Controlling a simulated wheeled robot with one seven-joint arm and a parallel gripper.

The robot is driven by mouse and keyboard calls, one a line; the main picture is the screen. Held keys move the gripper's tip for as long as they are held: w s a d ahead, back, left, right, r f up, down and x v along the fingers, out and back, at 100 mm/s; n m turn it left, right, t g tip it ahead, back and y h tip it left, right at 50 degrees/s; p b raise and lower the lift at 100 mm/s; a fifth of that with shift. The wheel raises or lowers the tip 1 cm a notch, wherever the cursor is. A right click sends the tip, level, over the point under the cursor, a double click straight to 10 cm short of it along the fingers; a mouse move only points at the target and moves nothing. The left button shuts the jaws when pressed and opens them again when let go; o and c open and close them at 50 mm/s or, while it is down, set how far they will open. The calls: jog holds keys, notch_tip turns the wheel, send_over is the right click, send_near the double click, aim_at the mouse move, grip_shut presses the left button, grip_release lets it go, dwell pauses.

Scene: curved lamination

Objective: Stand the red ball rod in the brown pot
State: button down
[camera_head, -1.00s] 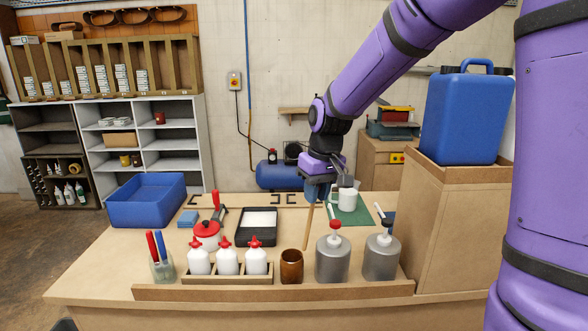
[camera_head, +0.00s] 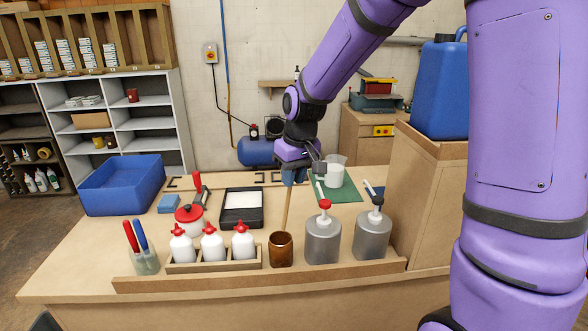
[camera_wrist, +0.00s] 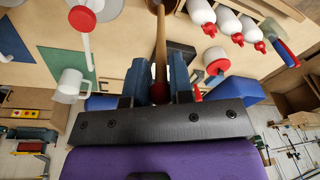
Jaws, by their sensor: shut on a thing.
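My gripper (camera_head: 291,178) is shut on the red ball rod (camera_head: 286,210), a thin wooden stick held nearly upright with its far end pointing down. In the wrist view, the rod (camera_wrist: 160,45) runs between the two blue fingers of my gripper (camera_wrist: 158,86), with its red ball at their near side. The brown pot (camera_head: 281,251) stands upright near the table's front ledge. The rod's lower end meets the pot's mouth in the head view; whether it is inside or just behind the rim is unclear. The pot shows only partly at the wrist view's top edge (camera_wrist: 153,4).
Grey pump cans (camera_head: 323,240) stand close to the pot's right. A wooden rack of white red-capped bottles (camera_head: 212,246) stands to its left. A black tray (camera_head: 242,222) lies behind, and a white mug (camera_head: 335,174) sits on a green mat.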

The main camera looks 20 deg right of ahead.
jog(key=shift+w+a+f, duration=0.15)
jog(key=shift+f, duration=1.3)
jog(key=shift+w+a+f, duration=0.1)
jog(key=shift+w+f, duration=0.05)
jog(key=shift+f, duration=1.25)
jog(key=shift+w+a+f, duration=0.15)
jog(key=shift+f, duration=1.3)
jog(key=c, duration=0.9)
grip_release()
jog(key=r, duration=0.7)
jog(key=s+d+r, duration=0.1)
jog(key=r, duration=0.2)
jog(key=shift+s+r, duration=0.1)
jog(key=shift+r, duration=0.2)
